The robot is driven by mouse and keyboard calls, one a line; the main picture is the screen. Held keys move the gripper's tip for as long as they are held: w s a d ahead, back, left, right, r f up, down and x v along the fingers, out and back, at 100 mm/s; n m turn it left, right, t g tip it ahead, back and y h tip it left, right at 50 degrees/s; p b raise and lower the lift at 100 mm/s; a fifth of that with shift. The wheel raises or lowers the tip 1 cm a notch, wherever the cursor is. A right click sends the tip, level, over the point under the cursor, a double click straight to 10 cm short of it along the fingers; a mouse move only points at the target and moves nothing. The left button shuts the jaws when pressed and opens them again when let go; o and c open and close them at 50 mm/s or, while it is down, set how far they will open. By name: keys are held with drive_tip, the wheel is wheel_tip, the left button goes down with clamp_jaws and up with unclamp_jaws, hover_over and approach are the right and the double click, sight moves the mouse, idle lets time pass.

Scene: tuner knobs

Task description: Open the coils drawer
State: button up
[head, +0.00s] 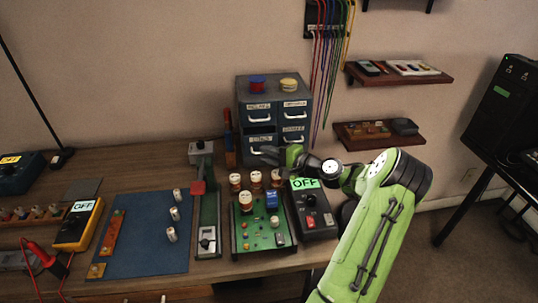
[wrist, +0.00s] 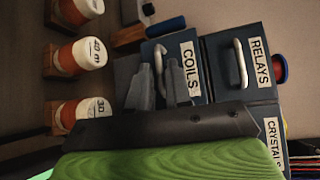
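The coils drawer (head: 262,131) is the lower left one. In the wrist view, which is turned sideways, its COILS label (wrist: 189,68) and pale bar handle (wrist: 159,66) show clearly. My gripper (head: 268,154) is in front of the lower left drawer. In the wrist view its two dark fingers (wrist: 157,75) are apart, one on each side of the handle in the picture. I cannot tell whether they touch it. Nothing is held.
The relays drawer (wrist: 239,64) is above the coils drawer, and the crystals drawer (wrist: 273,135) is beside relays. A grey lever device (head: 207,210) is to the left.

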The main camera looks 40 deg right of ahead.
clamp_jaws()
idle(1.2)
